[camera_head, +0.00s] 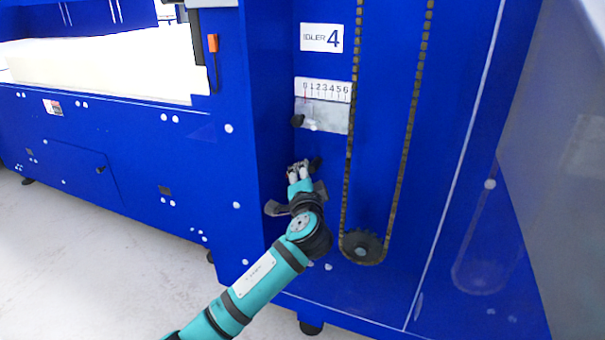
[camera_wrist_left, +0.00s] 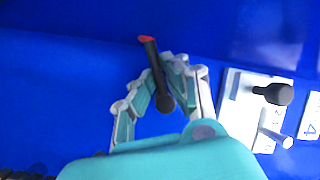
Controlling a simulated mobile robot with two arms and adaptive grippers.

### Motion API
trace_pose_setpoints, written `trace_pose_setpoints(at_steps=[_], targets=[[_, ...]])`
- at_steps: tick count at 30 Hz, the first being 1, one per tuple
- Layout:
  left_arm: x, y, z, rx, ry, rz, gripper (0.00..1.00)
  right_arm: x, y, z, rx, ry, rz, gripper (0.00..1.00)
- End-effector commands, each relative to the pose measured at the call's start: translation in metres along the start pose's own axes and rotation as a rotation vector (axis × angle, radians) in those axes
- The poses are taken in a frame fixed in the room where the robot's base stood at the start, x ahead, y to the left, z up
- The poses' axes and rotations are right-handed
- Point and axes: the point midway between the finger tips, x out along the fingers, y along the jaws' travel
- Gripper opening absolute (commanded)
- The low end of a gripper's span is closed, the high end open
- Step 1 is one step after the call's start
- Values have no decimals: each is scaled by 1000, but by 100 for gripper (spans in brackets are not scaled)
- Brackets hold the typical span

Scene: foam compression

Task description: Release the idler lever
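The idler lever shows in the left wrist view as a black rod (camera_wrist_left: 156,72) with a red tip at one end and a round black knob at the other. My left gripper (camera_wrist_left: 162,68) has its fingers on both sides of the rod, with little gap between the fingertips. Whether they press on it cannot be told. In the head view my left gripper (camera_head: 298,168) points up by the blue housing, below the scale plate, its fingertips close together. A dark knob (camera_head: 316,163) shows just right of them. My right gripper is in neither view.
The "IDLER 4" label (camera_head: 322,38) is above the numbered scale (camera_head: 325,90). A black knob (camera_head: 297,121) sits by the scale plate. A chain (camera_head: 405,140) runs to a sprocket (camera_head: 360,244) on the right. White foam (camera_head: 110,68) lies in the machine at left.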

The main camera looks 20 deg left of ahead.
Motion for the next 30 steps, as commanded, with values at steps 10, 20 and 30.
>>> trace_pose_setpoints(at_steps=[10,20,30], targets=[[-1,4,1,3,-1,8,0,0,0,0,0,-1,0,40],[0,1,1,227,47,-86,0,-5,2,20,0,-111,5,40],[0,1,1,260,52,-98,13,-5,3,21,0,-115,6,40]])
